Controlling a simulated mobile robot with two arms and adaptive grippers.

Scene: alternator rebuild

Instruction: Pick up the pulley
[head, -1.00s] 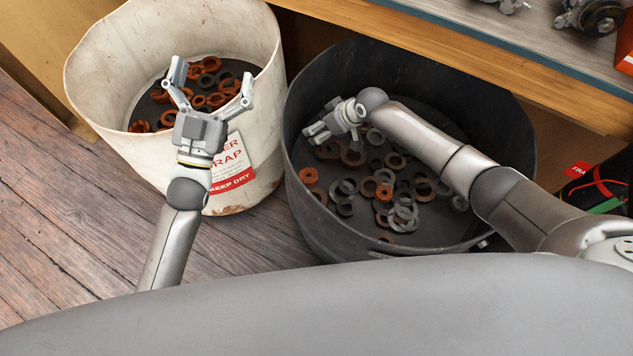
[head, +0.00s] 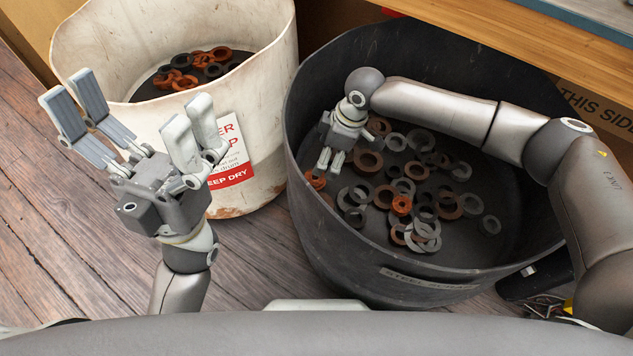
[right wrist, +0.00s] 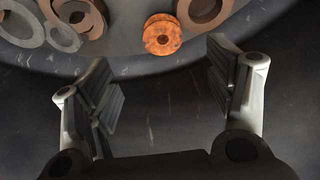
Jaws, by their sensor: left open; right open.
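A thick rusty-orange disc with a small centre hole, which looks like the pulley (right wrist: 162,34), lies on the drum floor in the right wrist view, beyond my fingertips. In the head view it appears to be the orange piece (head: 315,180) by the drum's left wall, partly hidden; a similar orange piece (head: 402,205) lies further right. My right gripper (head: 330,165) points down inside the dark drum. In the right wrist view its fingers (right wrist: 160,80) are apart with nothing between them. My left gripper (head: 142,108) is open and empty in front of the white drum.
The dark drum (head: 465,258) has high walls and holds many loose grey and rusty rings. The white drum (head: 265,135) with a red-and-white label stands left of it, with more rings inside. A wooden bench edge (head: 480,35) runs behind. Wooden floor (head: 50,220) is clear at left.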

